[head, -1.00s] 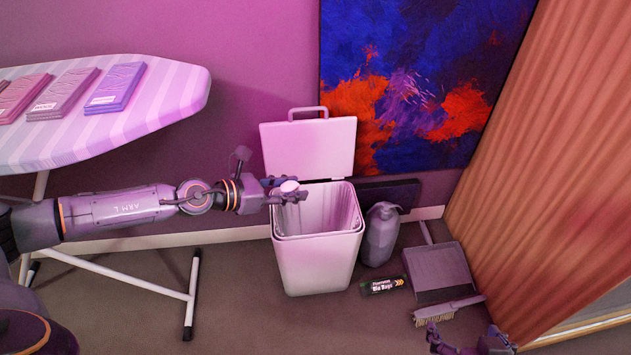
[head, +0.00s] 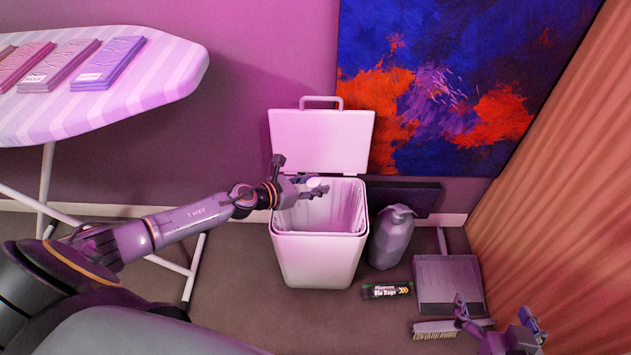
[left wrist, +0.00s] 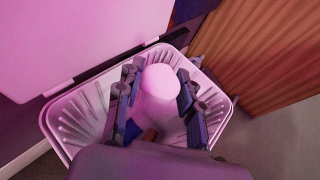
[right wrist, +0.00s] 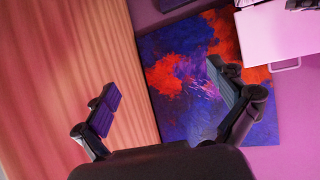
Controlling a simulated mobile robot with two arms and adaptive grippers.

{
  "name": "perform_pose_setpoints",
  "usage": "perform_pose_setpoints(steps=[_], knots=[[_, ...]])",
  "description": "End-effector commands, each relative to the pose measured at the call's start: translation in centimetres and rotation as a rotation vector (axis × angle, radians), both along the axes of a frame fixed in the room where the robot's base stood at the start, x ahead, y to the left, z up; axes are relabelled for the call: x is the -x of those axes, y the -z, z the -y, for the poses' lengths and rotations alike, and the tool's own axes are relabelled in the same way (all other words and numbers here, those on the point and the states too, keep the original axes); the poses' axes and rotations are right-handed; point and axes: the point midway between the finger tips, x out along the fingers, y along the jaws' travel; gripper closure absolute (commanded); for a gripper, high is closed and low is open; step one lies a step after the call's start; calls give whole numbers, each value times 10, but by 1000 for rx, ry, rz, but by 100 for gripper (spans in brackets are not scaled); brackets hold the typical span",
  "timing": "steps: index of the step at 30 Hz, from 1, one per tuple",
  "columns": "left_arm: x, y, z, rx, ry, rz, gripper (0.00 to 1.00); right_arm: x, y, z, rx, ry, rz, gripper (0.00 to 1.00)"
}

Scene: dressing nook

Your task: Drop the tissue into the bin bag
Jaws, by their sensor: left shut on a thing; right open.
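The tissue (left wrist: 161,88) is a pale, rounded wad held between the fingers of my left gripper (left wrist: 157,100); in the head view it is a small white shape (head: 314,183). My left gripper (head: 308,187) is shut on it, above the opening of the bin. The bin (head: 317,258) is a pale square container with its lid (head: 322,141) standing open at the back. The bin bag (head: 341,208) lines its inside with pleated walls; the left wrist view shows it too (left wrist: 82,119). My right gripper (head: 497,330) is open and empty at the lower right.
A grey bottle (head: 391,239), a bin bags roll (head: 387,290), a dustpan (head: 448,282) and a brush (head: 436,329) are right of the bin. An ironing board (head: 160,72) with folded cloths stands left. A curtain (head: 560,190) borders the right.

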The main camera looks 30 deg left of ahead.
Motion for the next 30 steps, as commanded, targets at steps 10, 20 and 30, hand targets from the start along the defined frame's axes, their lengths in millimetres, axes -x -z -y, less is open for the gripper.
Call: perform_pose_setpoints(steps=[10,20,30], knots=[[0,13,0,0,1,0,72,-26,-42,-13,-63,-18,263,4],[0,25,0,0,1,0,72,-37,-90,-23,-130,-34,526,4],[0,37,0,1,1,-1,72,-31,-140,-29,-201,-49,800,4]])
